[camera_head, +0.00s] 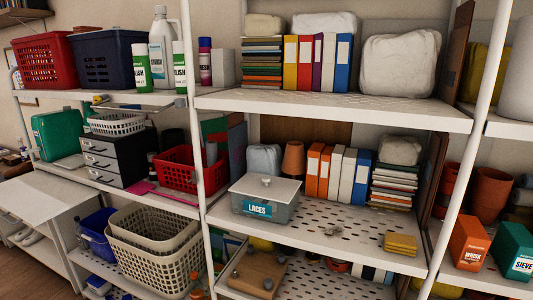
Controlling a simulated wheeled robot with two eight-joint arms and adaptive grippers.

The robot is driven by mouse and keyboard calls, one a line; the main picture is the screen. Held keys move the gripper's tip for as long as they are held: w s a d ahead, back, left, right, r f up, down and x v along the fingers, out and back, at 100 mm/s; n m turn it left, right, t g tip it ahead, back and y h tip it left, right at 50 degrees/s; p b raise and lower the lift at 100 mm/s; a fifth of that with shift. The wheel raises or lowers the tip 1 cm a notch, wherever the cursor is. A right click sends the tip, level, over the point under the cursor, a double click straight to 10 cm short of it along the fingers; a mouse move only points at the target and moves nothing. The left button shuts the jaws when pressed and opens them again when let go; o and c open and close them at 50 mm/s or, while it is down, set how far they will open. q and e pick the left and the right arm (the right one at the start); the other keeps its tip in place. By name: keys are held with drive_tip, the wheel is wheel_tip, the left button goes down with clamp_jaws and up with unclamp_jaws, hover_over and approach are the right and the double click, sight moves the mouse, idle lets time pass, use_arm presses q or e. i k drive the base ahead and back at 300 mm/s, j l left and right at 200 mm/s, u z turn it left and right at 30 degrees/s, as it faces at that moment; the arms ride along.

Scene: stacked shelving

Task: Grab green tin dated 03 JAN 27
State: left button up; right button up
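No tin with a readable date shows in the head view. Green things in view are a green case (57,137) on the left middle shelf, a green box labelled SIEVE (513,250) at the right edge, and two green-and-white cans (141,68) and (179,68) on the top left shelf. I cannot tell that any of these is the green tin dated 03 JAN 27. Neither of my grippers is in view.
A grey LACES box (265,206) with a pale lid stands on the perforated middle shelf (335,222), with bare room to its right. An orange box (469,243) stands beside the SIEVE box. White posts (196,150) divide the bays. Beige baskets (155,258) sit low left.

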sight(144, 82)
drive_tip(key=l+u, duration=0.2)
drive_tip(key=u, duration=0.2)
drive_tip(key=l+u, duration=0.25)
drive_tip(key=u, duration=0.2)
drive_tip(key=l+u, duration=0.4)
drive_tip(key=i+j+z, duration=0.1)
drive_tip(key=z, duration=0.3)
drive_tip(key=j+z, duration=0.1)
drive_tip(key=z, duration=0.3)
drive_tip(key=i+j+z, duration=0.25)
drive_tip(key=j+z, duration=0.25)
drive_tip(key=j, duration=0.25)
drive_tip(key=i+j+z, duration=0.25)
drive_tip(key=j, duration=0.15)
drive_tip(key=j+z, duration=0.25)
drive_tip(key=j, duration=0.15)
